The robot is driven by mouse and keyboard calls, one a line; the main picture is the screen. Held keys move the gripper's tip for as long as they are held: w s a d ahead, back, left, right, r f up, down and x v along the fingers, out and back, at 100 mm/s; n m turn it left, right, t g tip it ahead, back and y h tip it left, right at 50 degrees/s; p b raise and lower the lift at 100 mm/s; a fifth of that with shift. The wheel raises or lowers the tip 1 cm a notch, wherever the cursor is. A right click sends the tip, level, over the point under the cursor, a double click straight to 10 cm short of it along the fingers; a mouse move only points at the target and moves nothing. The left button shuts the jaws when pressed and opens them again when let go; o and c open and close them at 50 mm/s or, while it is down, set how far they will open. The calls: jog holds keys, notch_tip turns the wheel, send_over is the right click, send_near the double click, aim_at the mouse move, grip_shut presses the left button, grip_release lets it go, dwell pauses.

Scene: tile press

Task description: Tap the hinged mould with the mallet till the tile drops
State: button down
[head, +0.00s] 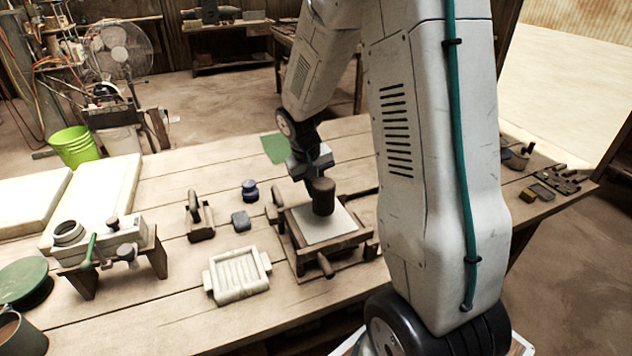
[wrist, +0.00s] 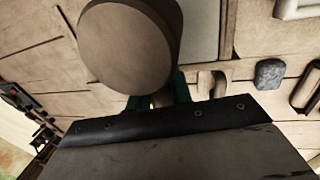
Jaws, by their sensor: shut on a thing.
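My gripper (head: 314,178) is shut on the mallet (head: 323,198), which has a dark brown cylindrical head. In the wrist view the round end of the mallet head (wrist: 125,45) fills the upper left, with the teal fingers (wrist: 158,98) partly hidden behind it. The hinged mould (head: 345,240) is a brown wooden frame with a flat pale slab (head: 318,229) on top and handles at its sides. The mallet head is over the slab's far part; I cannot tell whether it touches. I cannot tell whether the slab is the tile.
A pale ribbed tray (head: 238,276) lies left of the mould. A grey block (head: 241,221), a dark blue knob (head: 250,190) and a handled wooden tool (head: 200,222) stand behind it. A small stand (head: 100,248) is further left.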

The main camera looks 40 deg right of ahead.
notch_tip(320, 180, down, 3)
jog(key=shift+r, duration=2.25)
jog(key=shift+r, duration=0.1)
